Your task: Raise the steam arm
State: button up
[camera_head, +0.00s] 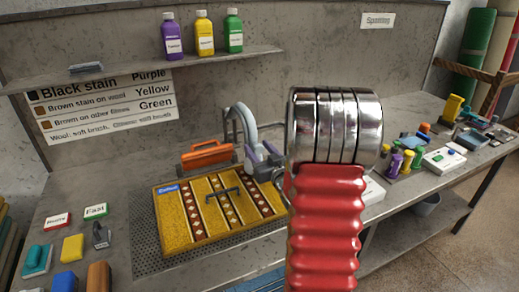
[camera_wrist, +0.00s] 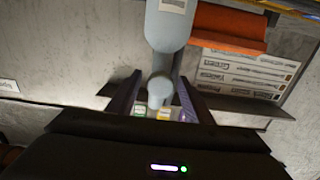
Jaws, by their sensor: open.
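The steam arm (camera_head: 241,112) is a pale grey curved tube standing at the back of the rug board. In the wrist view, the pale blue-grey arm (camera_wrist: 168,28) comes down from the top and narrows to a rounded end between my fingers. My gripper (camera_head: 264,156) is open behind the rug's far right corner, beside the steam arm. In the wrist view my gripper's (camera_wrist: 157,98) two dark fingers stand either side of the rounded end, with gaps visible; I cannot tell any contact. My red arm and its chrome joint hide part of the bench in the head view.
An orange bar (camera_head: 207,155) is just left of the steam arm. A patterned rug (camera_head: 172,225) with a dark handle on it lies on a perforated board (camera_head: 145,238). Bottles (camera_head: 204,36) stand on the shelf above. Brushes and blocks (camera_head: 72,248) fill the left front; small bottles (camera_head: 397,160) stand right.

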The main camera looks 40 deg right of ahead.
grip_shut()
jog(key=shift+d, duration=0.3)
jog(key=shift+a, duration=0.15)
jog(key=shift+a+r, duration=0.1)
jog(key=shift+r, duration=0.1)
